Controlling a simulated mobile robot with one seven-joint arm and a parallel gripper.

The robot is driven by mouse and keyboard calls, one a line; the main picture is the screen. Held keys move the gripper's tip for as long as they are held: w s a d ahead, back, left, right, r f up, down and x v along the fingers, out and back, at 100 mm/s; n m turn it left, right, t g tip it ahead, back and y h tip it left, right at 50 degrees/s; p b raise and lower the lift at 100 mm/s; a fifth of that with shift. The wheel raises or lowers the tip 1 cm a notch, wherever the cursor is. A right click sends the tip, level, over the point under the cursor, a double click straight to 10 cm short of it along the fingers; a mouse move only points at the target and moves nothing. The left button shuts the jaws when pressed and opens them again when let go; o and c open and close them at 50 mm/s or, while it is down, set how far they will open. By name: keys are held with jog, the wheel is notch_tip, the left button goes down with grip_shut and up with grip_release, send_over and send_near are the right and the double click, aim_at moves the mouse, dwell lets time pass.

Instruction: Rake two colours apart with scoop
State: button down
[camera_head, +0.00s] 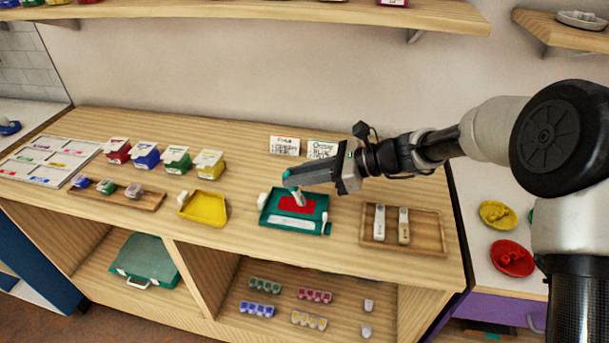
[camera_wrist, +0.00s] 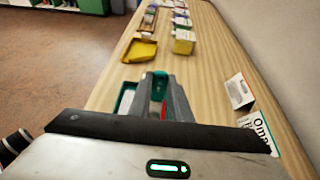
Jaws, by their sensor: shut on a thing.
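My gripper (camera_head: 289,186) reaches in from the right over the teal board (camera_head: 326,228) on the wooden counter. It is shut on a small scoop (camera_head: 299,198) with a teal top and a pale lower part, held over the board's red patch (camera_head: 292,206). I cannot tell whether the scoop touches the patch. A white strip (camera_head: 290,224) runs along the board's front, and a small white piece (camera_head: 325,222) stands at its right edge. In the wrist view, the scoop's teal end (camera_wrist: 160,78) shows between the fingers. Single beads are too small to make out.
A yellow tray (camera_head: 204,208) lies left of the board, and a wooden tray (camera_head: 424,236) with two pale-handled tools lies right. Two cards (camera_head: 285,145) stand behind. Several coloured boxes (camera_head: 176,158) stand further left.

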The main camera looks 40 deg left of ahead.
jog(key=shift+s+a+p, duration=0.15)
jog(key=shift+s+a, duration=0.4)
jog(key=shift+a, duration=0.4)
jog(key=shift+s+a+p, duration=0.15)
jog(key=shift+s+a, duration=0.4)
jog(key=shift+a, duration=0.35)
jog(key=shift+w+d+p, duration=0.2)
jog(key=shift+w+d, duration=0.35)
jog(key=shift+d, duration=0.4)
jog(key=shift+w+d+p, duration=0.25)
jog(key=shift+w+d, duration=0.35)
jog(key=shift+d, duration=0.35)
jog(key=shift+w+d+p, duration=0.2)
jog(key=shift+w+d, duration=0.35)
jog(key=shift+d, duration=0.4)
jog(key=shift+d+r+p, duration=0.1)
jog(key=shift+r+p, duration=1.85)
jog(key=shift+r, duration=0.5)
jog(key=shift+w, duration=0.1)
